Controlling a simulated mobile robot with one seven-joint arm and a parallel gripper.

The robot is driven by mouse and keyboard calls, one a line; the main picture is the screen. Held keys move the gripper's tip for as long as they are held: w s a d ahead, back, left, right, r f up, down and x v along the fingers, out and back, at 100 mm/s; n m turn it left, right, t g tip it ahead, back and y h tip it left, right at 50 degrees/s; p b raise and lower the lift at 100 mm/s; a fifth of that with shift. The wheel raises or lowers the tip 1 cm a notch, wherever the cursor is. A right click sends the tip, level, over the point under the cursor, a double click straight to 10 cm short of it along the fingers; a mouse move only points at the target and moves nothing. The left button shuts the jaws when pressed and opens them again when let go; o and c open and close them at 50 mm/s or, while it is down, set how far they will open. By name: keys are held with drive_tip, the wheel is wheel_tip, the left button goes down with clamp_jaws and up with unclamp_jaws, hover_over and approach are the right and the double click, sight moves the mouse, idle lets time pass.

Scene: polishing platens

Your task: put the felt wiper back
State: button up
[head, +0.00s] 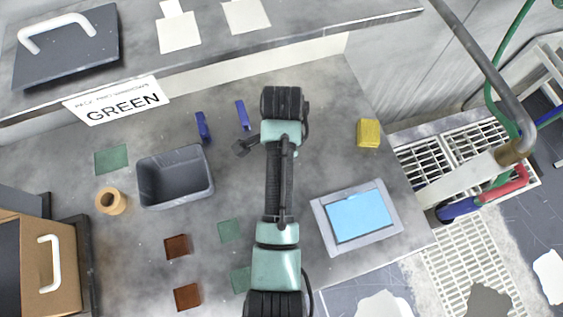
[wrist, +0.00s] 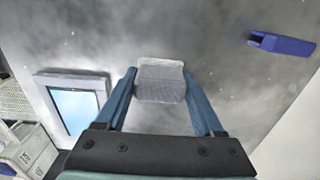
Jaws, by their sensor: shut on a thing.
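The felt wiper appears to be the grey block with a pale far edge (wrist: 160,82) in the wrist view. It sits between the two blue fingers of my gripper (wrist: 160,84), which is shut on it. Whether the wiper touches the bench below cannot be told. In the head view my arm's end hides most of the gripper and the wiper; only a small dark part shows at its left. Two blue pieces stand on the bench: one at the left (head: 203,126), one nearer my arm (head: 243,115). One blue piece (wrist: 282,44) shows in the wrist view.
A grey bin (head: 148,196), a tan ring (head: 111,201) and several green and brown squares lie left of my arm. A yellow block (head: 368,133) and a blue-topped grey tray (head: 330,244) lie to the right. A GREEN sign (head: 118,101) hangs at the back shelf.

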drive_tip(key=shift+f, duration=2.05)
drive_tip(key=shift+f, duration=0.1)
drive_tip(key=o, duration=1.3)
wheel_tip(320, 180, up, 11)
drive_tip(key=shift+r+p, duration=0.2)
drive_tip(key=shift+p, duration=0.15)
drive_tip(key=shift+r+p, duration=0.35)
drive_tip(key=shift+r, duration=0.1)
